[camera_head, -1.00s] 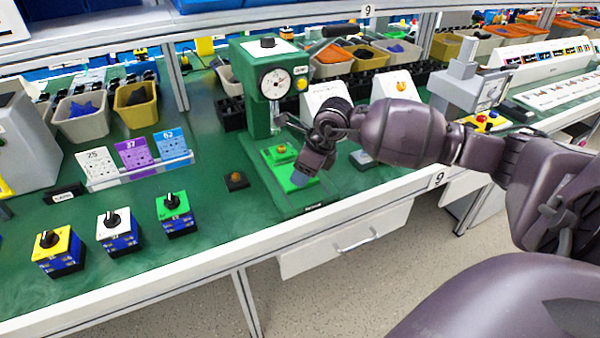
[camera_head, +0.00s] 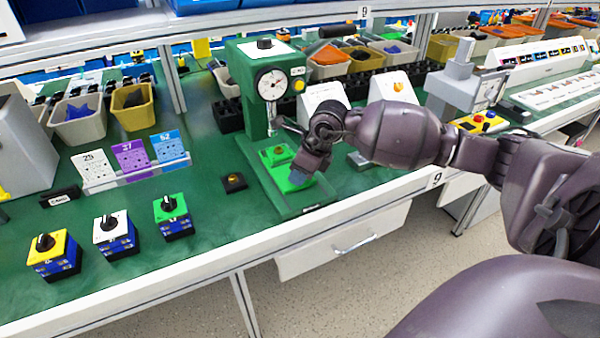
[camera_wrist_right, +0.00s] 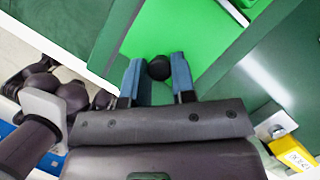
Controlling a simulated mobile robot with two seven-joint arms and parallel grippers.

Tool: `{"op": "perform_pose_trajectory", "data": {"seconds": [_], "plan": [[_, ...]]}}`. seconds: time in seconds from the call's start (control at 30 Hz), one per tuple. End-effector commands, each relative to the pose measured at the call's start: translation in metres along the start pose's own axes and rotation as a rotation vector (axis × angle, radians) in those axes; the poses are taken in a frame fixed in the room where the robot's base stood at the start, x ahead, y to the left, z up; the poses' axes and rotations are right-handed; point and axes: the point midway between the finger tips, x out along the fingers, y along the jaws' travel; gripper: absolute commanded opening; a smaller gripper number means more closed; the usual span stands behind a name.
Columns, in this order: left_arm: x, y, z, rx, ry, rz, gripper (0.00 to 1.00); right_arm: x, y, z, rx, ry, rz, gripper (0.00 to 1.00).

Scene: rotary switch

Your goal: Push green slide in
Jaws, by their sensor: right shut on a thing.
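The bright green slide (camera_head: 281,181) lies on the base of a green press (camera_head: 250,85) with a dial, on the table. A small green block with a yellowish round part (camera_head: 278,153) sits toward its back end, below the press head. In the wrist view, the slide (camera_wrist_right: 185,30) carries a black round knob (camera_wrist_right: 159,67). My right gripper (camera_head: 298,179) is over the slide's front end. In the wrist view its blue fingers (camera_wrist_right: 157,65) are shut on the knob, one on each side. The gripper hides part of the slide's front in the head view. My left gripper is not in view.
Yellow, white and green switch boxes (camera_head: 116,234) stand at the front left. Numbered cards (camera_head: 131,160) stand behind them. A small dark block (camera_head: 233,182) lies left of the press. White sloped boxes (camera_head: 325,105) and bins (camera_head: 130,105) stand behind. The table's front edge is close.

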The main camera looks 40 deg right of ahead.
Motion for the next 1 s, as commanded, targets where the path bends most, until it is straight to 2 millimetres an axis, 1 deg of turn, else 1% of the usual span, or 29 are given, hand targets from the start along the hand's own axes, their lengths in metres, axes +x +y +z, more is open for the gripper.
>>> {"op": "perform_pose_trajectory", "data": {"seconds": [0.03, 0.13, 0.3, 0.67, 0.7, 0.77, 0.8, 0.87, 1.0], "plan": [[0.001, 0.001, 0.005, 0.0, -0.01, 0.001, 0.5, 0.004, -0.005, 0.003, 0.001, 0.002, -0.002, 0.0], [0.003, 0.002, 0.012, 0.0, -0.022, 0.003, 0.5, 0.009, -0.013, 0.01, 0.002, 0.004, -0.001, 0.0], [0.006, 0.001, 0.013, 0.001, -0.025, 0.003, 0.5, 0.013, -0.025, 0.022, 0.001, 0.003, 0.0, 0.0], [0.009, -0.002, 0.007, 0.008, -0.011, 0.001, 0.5, 0.01, -0.03, 0.026, 0.002, -0.003, -0.004, 0.0], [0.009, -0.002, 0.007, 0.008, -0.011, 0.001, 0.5, 0.01, -0.03, 0.026, 0.002, -0.003, -0.005, 0.26], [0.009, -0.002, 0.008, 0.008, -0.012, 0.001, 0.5, 0.01, -0.03, 0.027, 0.001, -0.004, -0.006, 0.35], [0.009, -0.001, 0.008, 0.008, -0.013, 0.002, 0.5, 0.01, -0.03, 0.027, 0.001, -0.004, -0.005, 0.41], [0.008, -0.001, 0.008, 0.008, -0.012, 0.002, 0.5, 0.01, -0.029, 0.026, 0.001, -0.003, -0.004, 0.5], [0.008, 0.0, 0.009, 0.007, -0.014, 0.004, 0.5, 0.01, -0.029, 0.026, 0.001, -0.002, -0.003, 0.5]]}}
